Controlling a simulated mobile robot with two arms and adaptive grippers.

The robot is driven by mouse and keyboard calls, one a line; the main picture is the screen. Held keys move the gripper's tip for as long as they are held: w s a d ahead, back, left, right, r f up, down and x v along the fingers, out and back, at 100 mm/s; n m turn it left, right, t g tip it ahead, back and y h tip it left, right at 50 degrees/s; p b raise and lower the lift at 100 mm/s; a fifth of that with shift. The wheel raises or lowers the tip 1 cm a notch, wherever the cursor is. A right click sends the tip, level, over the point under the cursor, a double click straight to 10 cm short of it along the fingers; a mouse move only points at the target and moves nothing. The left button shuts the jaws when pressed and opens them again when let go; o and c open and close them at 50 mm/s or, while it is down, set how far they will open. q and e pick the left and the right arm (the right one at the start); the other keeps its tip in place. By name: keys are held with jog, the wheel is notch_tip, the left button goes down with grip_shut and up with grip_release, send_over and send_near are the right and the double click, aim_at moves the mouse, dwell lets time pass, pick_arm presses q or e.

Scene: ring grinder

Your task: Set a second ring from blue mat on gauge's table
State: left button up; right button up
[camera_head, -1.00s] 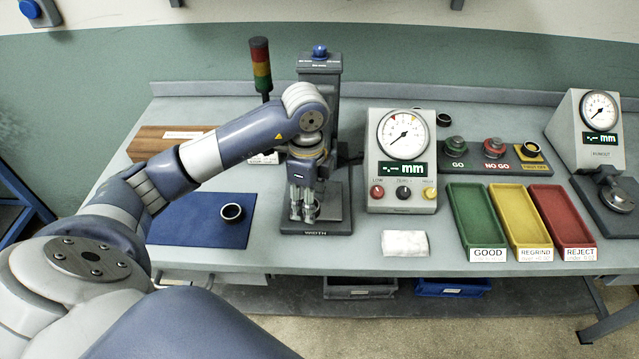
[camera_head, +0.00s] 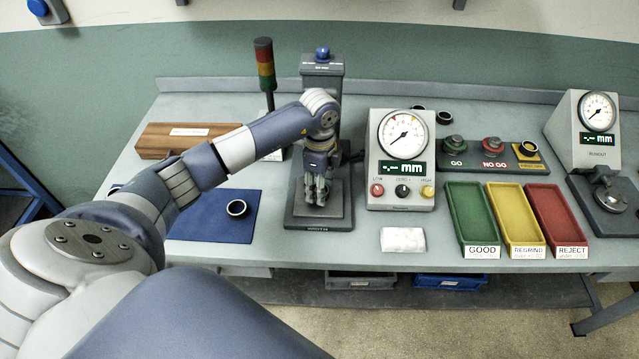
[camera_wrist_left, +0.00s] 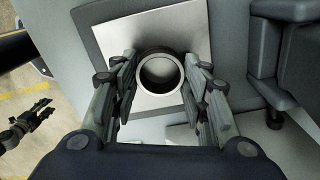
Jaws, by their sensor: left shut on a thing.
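My left gripper (camera_head: 316,192) is shut on a dark ring with a bright rim, which shows between the fingers in the left wrist view (camera_wrist_left: 161,72). The gripper is over the gauge's square table plate (camera_head: 339,208), which is pale in the wrist view (camera_wrist_left: 112,40). I cannot tell whether the held ring touches the plate. Another dark ring (camera_head: 237,208) lies on the blue mat (camera_head: 205,228), left of the gauge (camera_head: 322,85). What looks like my right gripper (camera_wrist_left: 28,122) shows small and dark at the left of the wrist view; its jaws are unclear.
The dial display (camera_head: 402,150) stands close right of the gauge. A white cloth (camera_head: 403,240) lies in front of it. Green (camera_head: 472,215), yellow (camera_head: 515,215) and red (camera_head: 558,215) trays are further right. A wooden box (camera_head: 185,138) and signal tower (camera_head: 265,65) stand behind left.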

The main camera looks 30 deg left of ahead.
pick_arm(q)
jog(key=shift+f, duration=0.15)
jog(key=o, duration=1.1)
pick_arm(e)
jog(key=shift+a+f, duration=0.1)
jog(key=shift+a, duration=0.2)
jog(key=shift+d, duration=0.1)
pick_arm(q)
jog(key=shift+r, duration=0.45)
notch_tip(320, 180, up, 12)
jog(key=b, duration=0.3)
jog(key=shift+f+b, duration=0.25)
jog(key=shift+b, duration=0.05)
pick_arm(e)
jog(key=f, duration=0.3)
jog(key=shift+d+f, duration=0.2)
jog(key=shift+f, duration=0.05)
